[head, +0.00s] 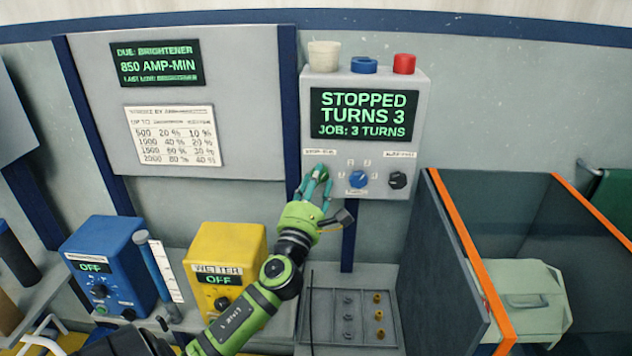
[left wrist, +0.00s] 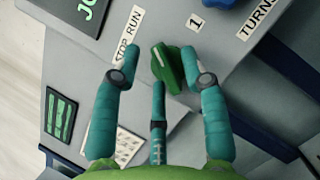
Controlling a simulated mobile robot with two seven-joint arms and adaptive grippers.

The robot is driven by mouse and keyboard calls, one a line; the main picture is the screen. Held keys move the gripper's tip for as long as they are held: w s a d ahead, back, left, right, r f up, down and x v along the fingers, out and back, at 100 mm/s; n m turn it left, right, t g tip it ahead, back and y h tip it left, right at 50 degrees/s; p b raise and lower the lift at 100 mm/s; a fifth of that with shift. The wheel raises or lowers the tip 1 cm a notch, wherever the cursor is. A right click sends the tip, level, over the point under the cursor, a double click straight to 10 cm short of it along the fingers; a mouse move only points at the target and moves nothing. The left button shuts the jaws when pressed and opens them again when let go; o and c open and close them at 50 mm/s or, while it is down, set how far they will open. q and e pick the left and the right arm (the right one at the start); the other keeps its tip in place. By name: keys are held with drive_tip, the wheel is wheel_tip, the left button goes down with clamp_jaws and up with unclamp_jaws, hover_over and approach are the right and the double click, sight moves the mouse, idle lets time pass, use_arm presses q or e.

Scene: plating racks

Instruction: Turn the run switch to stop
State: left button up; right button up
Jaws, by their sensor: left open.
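The run switch is a green knob (left wrist: 168,68) under a "STOP RUN" label (left wrist: 128,47) in the left wrist view. In the head view it is mostly hidden behind my fingers, at the lower left of the grey control box (head: 435,100). My left gripper (head: 316,181) is open at the box front. In the left wrist view, the left gripper (left wrist: 163,82) has its fingertips spread on either side of the knob; contact cannot be told. The box display (head: 364,114) reads "STOPPED, TURNS 3, JOB: 3 TURNS". My right gripper is not in view.
A blue knob (head: 359,179) and a black knob (head: 397,180) sit right of the switch. Beige, blue and red caps (head: 404,64) top the box. A yellow "WETTER" unit (head: 232,245) and a blue unit (head: 118,262) stand lower left. An orange-edged tank (head: 470,262) stands right.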

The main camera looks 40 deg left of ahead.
use_arm(q)
drive_tip(key=c, duration=0.8)
clamp_jaws()
drive_tip(key=shift+w+d+f+n+g+y+b, duration=0.1)
drive_tip(key=shift+n+g+y+b, duration=1.05)
drive_tip(key=shift+n, duration=2.15)
drive_tip(key=shift+a+f+n+g+y+b, duration=0.15)
drive_tip(key=shift+n+g+y+b, duration=0.95)
drive_tip(key=shift+n, duration=2.2)
drive_tip(key=shift+w+d+f+n+g+y+b, duration=0.15)
drive_tip(key=shift+n+g+y+b, duration=1)
drive_tip(key=shift+n, duration=2.15)
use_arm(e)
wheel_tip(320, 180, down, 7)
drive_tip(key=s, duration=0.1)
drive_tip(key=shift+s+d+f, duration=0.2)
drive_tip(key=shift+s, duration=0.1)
use_arm(q)
drive_tip(key=shift+s+r+n+y, duration=0.1)
drive_tip(key=shift+n+y, duration=0.2)
drive_tip(key=shift+y, duration=0.1)
drive_tip(key=o, duration=0.8)
unclamp_jaws()
